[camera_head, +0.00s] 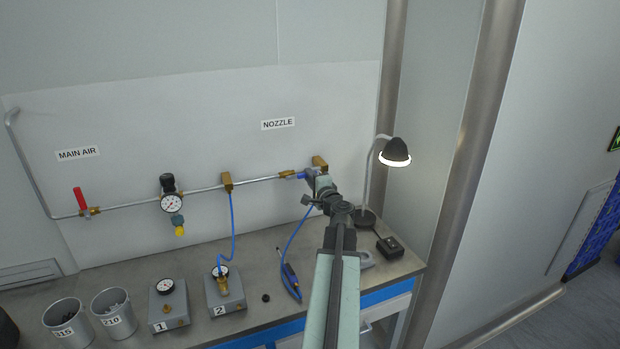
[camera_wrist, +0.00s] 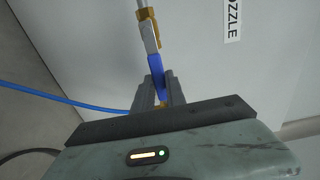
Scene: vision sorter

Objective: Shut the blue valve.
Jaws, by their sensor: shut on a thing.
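The blue valve's handle (camera_wrist: 156,77) shows in the wrist view between the two dark fingers of my gripper (camera_wrist: 158,90), which is shut on it. The handle lies roughly in line with the pipe and its brass fitting (camera_wrist: 147,15). In the head view a small blue part of the handle (camera_head: 301,176) shows at the right end of the pipe, below the NOZZLE label (camera_head: 278,124). My gripper (camera_head: 311,177) and arm hide most of the valve there. The valve body is largely hidden in both views.
A gauge (camera_head: 171,203) hangs on the pipe. A lit lamp (camera_head: 395,150) stands close right of my gripper. A blue hose (camera_head: 291,234) hangs left of my arm.

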